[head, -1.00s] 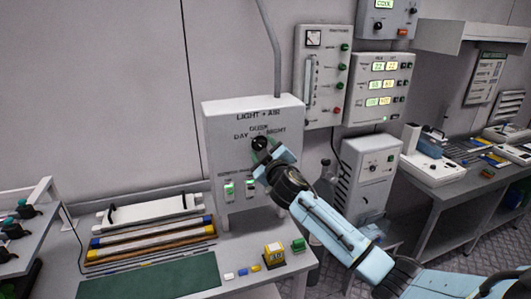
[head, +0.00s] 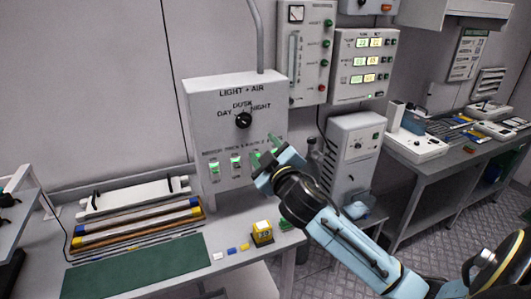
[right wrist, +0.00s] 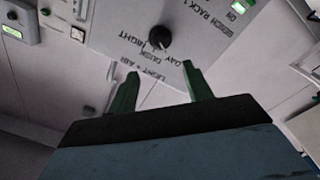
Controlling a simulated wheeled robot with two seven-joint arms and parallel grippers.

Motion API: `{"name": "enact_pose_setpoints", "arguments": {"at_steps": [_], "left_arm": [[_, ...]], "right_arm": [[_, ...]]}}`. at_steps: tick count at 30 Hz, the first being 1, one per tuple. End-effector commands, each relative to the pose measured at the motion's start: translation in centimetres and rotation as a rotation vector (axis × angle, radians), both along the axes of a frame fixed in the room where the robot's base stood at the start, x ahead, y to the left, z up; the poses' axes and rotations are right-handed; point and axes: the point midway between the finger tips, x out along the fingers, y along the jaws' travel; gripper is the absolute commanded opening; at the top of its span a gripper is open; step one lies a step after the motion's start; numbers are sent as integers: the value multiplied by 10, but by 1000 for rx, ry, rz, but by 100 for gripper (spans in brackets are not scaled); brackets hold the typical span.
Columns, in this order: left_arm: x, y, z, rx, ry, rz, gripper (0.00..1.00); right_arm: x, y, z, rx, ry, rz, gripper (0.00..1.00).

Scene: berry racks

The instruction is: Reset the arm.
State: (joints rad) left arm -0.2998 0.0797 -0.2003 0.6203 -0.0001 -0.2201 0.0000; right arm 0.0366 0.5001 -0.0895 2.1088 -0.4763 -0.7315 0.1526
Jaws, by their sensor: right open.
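My right arm reaches in from the lower right in the head view. Its gripper (head: 265,150) is open and empty, with green fingers in front of the lower right part of the LIGHT + AIR box (head: 203,103). The black selector knob (head: 243,120), among DAY, DUSK and NIGHT, is above and left of the gripper and apart from it. In the right wrist view the open fingers (right wrist: 160,72) stand apart with nothing between them; the knob (right wrist: 159,37) is beyond them. I cannot surely read its setting. The gripper hides part of the lower switch row (head: 236,163). My left gripper is not in view.
A bench holds a green mat (head: 140,268), racked tubes (head: 150,222) and a yellow block (head: 262,232). Gauge panels (head: 364,65) hang on the wall behind. A grey cabinet (head: 352,150) stands right of my gripper. Another bench (head: 430,150) is further right.

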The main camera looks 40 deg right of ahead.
Motion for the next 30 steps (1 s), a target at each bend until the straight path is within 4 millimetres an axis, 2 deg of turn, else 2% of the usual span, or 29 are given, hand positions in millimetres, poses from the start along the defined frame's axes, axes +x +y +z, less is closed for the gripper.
{"name": "enact_pose_setpoints", "arguments": {"at_steps": [17,20,23,25,29,30], "left_arm": [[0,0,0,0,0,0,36],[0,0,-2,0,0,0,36],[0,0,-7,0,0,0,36],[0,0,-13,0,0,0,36],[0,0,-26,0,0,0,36],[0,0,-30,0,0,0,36]], "right_arm": [[-3,1,0,1,0,0,50],[-2,0,-7,4,11,-1,50],[2,-2,-39,20,63,-1,50],[5,-5,-79,40,124,-3,50],[2,-7,-177,94,278,-5,50],[-2,-7,-209,113,326,-5,50]]}}
